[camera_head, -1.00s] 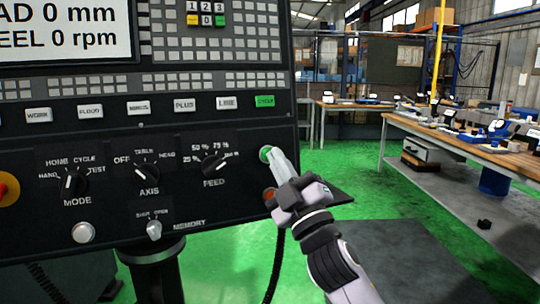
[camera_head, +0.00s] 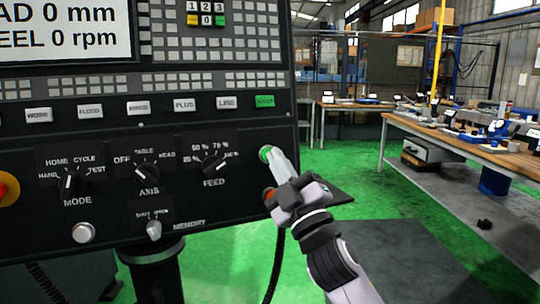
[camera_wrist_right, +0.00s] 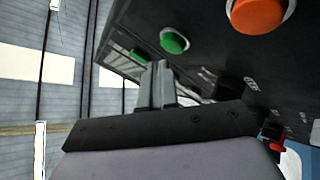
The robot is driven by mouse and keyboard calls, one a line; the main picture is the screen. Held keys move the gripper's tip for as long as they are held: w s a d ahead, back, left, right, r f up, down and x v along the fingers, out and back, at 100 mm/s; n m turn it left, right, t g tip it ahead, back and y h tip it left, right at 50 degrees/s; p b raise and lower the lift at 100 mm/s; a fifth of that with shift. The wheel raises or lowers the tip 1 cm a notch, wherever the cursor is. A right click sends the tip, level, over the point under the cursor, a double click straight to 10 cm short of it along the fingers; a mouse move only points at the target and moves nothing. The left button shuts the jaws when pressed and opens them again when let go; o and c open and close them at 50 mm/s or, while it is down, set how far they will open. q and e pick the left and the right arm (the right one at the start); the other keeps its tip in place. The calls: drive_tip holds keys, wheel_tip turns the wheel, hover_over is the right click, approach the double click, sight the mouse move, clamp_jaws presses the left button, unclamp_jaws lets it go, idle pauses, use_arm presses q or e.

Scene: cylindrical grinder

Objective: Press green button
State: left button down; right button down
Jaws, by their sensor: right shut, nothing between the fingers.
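The green button (camera_head: 265,153) is round and sits at the right edge of the black control panel (camera_head: 110,215), right of the FEED knob. My right gripper (camera_head: 271,156) is shut and empty, with its fingertips at the green button; the head view does not clearly show whether they touch. In the right wrist view, two green round buttons (camera_wrist_right: 174,41) (camera_wrist_right: 139,56) show near the shut fingers (camera_wrist_right: 160,68). The fingers overlap the lower edge of the farther one. My left gripper is not in view.
An orange-red button (camera_head: 269,194) sits just below, partly behind my right gripper; it is large in the wrist view (camera_wrist_right: 258,12). A lit green key (camera_head: 264,101) is above. A black cable (camera_head: 277,265) hangs below. Workbenches (camera_head: 470,150) stand at the right.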

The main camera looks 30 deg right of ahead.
drive_tip(key=shift+w+f, duration=0.1)
drive_tip(key=shift+w, duration=0.25)
drive_tip(key=shift+w+d, duration=0.15)
drive_tip(key=shift+w, duration=0.25)
idle(0.6)
idle(0.3)
drive_tip(key=shift+s, duration=0.8)
drive_tip(key=shift+s+a, duration=0.1)
drive_tip(key=shift+a, duration=0.1)
drive_tip(key=s, duration=0.1)
drive_tip(key=s+p, duration=0.1)
drive_tip(key=s, duration=0.1)
drive_tip(key=s+r, duration=0.1)
drive_tip(key=shift+s+a+p, duration=0.3)
drive_tip(key=shift+s+a, duration=0.05)
idle(0.3)
